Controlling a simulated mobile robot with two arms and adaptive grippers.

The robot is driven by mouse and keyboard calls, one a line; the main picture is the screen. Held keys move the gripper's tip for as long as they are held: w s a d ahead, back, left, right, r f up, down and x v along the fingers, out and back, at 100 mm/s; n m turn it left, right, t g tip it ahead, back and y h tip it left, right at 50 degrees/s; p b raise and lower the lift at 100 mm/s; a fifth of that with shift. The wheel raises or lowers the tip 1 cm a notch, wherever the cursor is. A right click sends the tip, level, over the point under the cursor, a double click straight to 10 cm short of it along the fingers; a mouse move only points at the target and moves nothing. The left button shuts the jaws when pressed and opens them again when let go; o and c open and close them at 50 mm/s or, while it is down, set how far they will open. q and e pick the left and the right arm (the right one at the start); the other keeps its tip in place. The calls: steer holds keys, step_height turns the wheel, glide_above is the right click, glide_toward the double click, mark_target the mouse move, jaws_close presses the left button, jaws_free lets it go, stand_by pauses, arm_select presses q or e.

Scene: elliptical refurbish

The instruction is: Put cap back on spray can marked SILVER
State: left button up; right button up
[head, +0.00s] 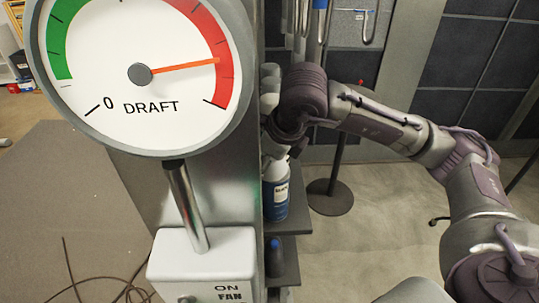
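A spray can (275,200) with a blue body and a small white label stands on a dark shelf, right of the grey panel. The label's word is too small to read surely. Its top is hidden behind my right gripper (274,152), which is right above it, pointing down. I cannot tell whether its fingers touch the can or hold a cap. No cap can be made out. My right arm comes in from the right. My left gripper is out of view.
A large DRAFT gauge (125,110) on a grey panel fills the upper left, above a white ON FAN box (203,265). A dark blue object (275,255) sits on a lower shelf (288,262). A round black stand base (330,197) is on the floor. Cables lie lower left.

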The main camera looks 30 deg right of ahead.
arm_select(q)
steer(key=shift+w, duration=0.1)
arm_select(e)
steer(key=c, duration=0.9)
steer(key=shift+o, duration=0.2)
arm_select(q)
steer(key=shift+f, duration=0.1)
arm_select(e)
steer(key=shift+r, duration=0.15)
steer(key=shift+r+b, duration=0.35)
steer(key=shift+r, duration=0.25)
step_height(320, 180, up, 5)
steer(key=shift+r+b, duration=0.1)
steer(key=shift+b, duration=0.85)
arm_select(q)
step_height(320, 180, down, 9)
steer(key=b, duration=0.6)
arm_select(e)
steer(key=s+d, duration=0.2)
steer(key=s, duration=0.7)
steer(key=s+d, duration=0.2)
steer(key=s, duration=0.6)
steer(key=shift+s+r, duration=0.2)
steer(key=shift+s, duration=0.15)
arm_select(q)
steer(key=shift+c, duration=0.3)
